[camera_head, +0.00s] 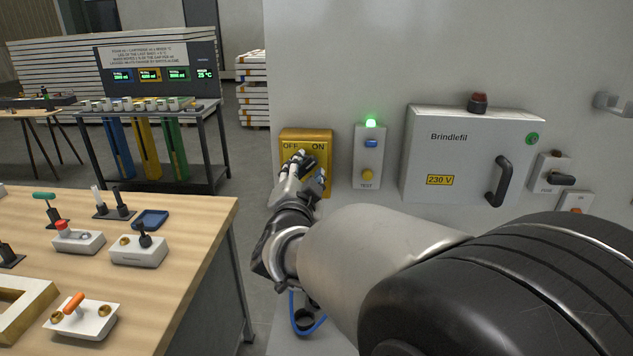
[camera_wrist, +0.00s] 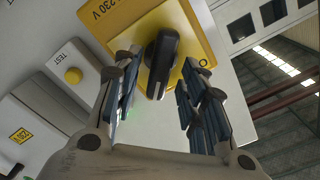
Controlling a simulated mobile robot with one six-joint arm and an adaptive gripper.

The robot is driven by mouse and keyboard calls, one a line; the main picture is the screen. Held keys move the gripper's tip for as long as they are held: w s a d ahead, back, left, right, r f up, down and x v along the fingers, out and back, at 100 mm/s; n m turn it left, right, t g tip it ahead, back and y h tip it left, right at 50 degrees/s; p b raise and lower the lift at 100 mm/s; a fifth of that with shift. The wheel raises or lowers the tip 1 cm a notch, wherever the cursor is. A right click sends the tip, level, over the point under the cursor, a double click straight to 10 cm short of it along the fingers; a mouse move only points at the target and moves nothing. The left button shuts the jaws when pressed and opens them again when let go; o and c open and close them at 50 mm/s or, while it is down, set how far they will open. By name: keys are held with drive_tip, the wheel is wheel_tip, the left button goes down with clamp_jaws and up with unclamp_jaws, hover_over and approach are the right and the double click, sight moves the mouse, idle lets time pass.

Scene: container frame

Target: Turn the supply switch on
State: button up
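The supply switch is a yellow box (camera_head: 291,138) marked OFF on the left and ON on the right, fixed to the grey wall panel. It also shows in the wrist view (camera_wrist: 185,22). Its black rotary handle (camera_wrist: 162,62) stands out from the yellow face; I cannot tell which mark it points to. My gripper (camera_head: 306,172) is in front of the switch and hides its lower part in the head view. In the wrist view my gripper (camera_wrist: 160,80) is open, its two fingers on either side of the handle with gaps showing.
Right of the switch is a TEST box (camera_head: 367,155) with a lit green lamp and a yellow button. Further right is a grey cabinet (camera_head: 460,150) with a black handle and small switch boxes beyond. A wooden workbench (camera_head: 190,225) with several fixtures stands left.

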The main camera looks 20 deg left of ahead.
drive_tip(key=v, duration=1)
drive_tip(key=shift+r, duration=0.1)
drive_tip(key=s+d+f+n+g, duration=0.1)
drive_tip(key=s+d+n+g, duration=0.15)
drive_tip(key=d, duration=0.45)
drive_tip(key=s+d+f+n+g, duration=0.1)
drive_tip(key=d+n+g, duration=0.2)
drive_tip(key=d, duration=0.4)
drive_tip(key=s+d+f+g+h, duration=0.2)
drive_tip(key=s+d+f, duration=0.3)
drive_tip(key=s+d, duration=0.5)
drive_tip(key=s+d+f+g+h, duration=0.2)
drive_tip(key=s+d+f+g, duration=0.3)
drive_tip(key=s+d, duration=0.4)
drive_tip(key=shift+s+d+f+n, duration=0.15)
drive_tip(key=shift+s+d+n, duration=0.3)
drive_tip(key=shift+s, duration=0.75)
